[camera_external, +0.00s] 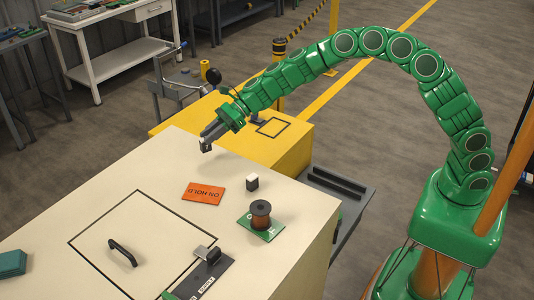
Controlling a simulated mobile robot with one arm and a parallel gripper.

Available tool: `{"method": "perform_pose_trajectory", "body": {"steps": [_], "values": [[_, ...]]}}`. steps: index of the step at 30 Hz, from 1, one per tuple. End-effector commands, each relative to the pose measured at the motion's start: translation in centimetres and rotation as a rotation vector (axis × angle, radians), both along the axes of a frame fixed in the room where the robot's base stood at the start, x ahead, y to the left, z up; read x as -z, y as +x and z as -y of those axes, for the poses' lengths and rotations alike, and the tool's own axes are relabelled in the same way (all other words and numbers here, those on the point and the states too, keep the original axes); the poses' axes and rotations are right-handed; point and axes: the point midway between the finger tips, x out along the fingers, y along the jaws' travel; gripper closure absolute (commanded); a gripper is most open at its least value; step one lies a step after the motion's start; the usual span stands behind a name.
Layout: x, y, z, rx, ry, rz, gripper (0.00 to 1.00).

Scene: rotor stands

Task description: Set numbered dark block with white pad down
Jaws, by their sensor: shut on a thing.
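My gripper (208,136) is at the end of the green arm, over the far edge of the cream bench top (165,150). It is shut on a small dark block with a white pad (206,147). The number on it is too small to read. I cannot tell whether the block touches the bench top or hangs just above it. A second small dark block with a white top (252,183) stands on the bench, nearer the camera and to the right, apart from my gripper.
An orange "ON HOLD" card (203,194) lies flat near the blocks. A black handle (122,253) sits inside an outlined square. A yellow surface (295,140) adjoins behind. Bare bench lies left of the card.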

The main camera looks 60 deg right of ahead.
Motion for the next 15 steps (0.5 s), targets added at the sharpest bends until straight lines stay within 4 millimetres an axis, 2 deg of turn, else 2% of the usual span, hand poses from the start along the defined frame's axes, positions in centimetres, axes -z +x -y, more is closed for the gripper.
{"method": "perform_pose_trajectory", "body": {"steps": [5,12,15], "values": [[0.5,0.3,-0.2,-0.001,0.000,0.000,1.00],[3.3,0.5,-0.3,-0.001,0.001,0.000,1.00],[3.6,0.5,-0.3,-0.002,0.000,0.002,1.00]]}}
